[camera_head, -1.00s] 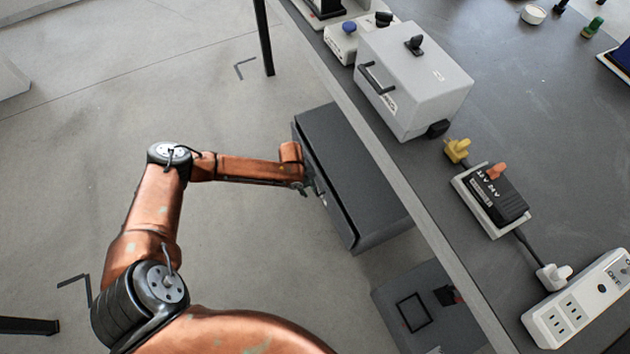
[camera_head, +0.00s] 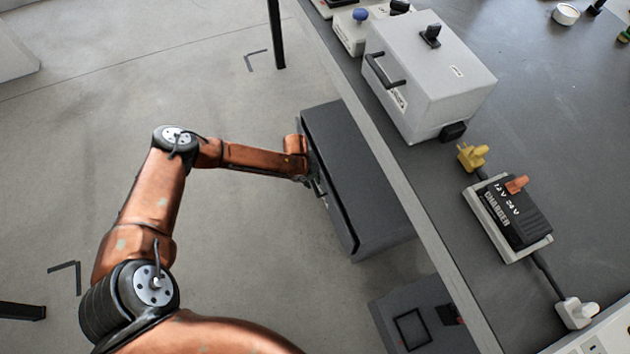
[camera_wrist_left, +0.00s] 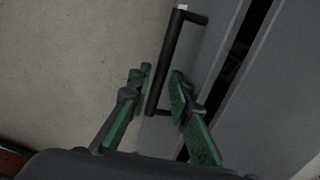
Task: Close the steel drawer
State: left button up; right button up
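The steel drawer is in a dark grey cabinet (camera_head: 365,185) under the workbench's left edge. Its front panel (camera_wrist_left: 205,60) stands a little out from the cabinet body, with a dark gap (camera_wrist_left: 240,45) between them in the left wrist view. A black bar handle (camera_wrist_left: 176,60) is on the front. My left gripper (camera_wrist_left: 162,80) has its green-padded fingers on either side of the handle. The fingers are apart; the left one looks close to the bar, and contact is unclear. In the head view the gripper (camera_head: 318,186) is small and partly hidden against the drawer front. My right gripper is out of view.
The workbench (camera_head: 420,215) overhangs the cabinet. On it are a grey metal box (camera_head: 425,80), a charger (camera_head: 510,215) and a white power strip (camera_head: 600,335). A lower grey unit (camera_head: 395,320) sits nearby on the floor. Open floor (camera_head: 230,90) lies left of the drawer.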

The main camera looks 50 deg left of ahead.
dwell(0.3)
pick_arm(q)
grip_shut()
dwell(0.5)
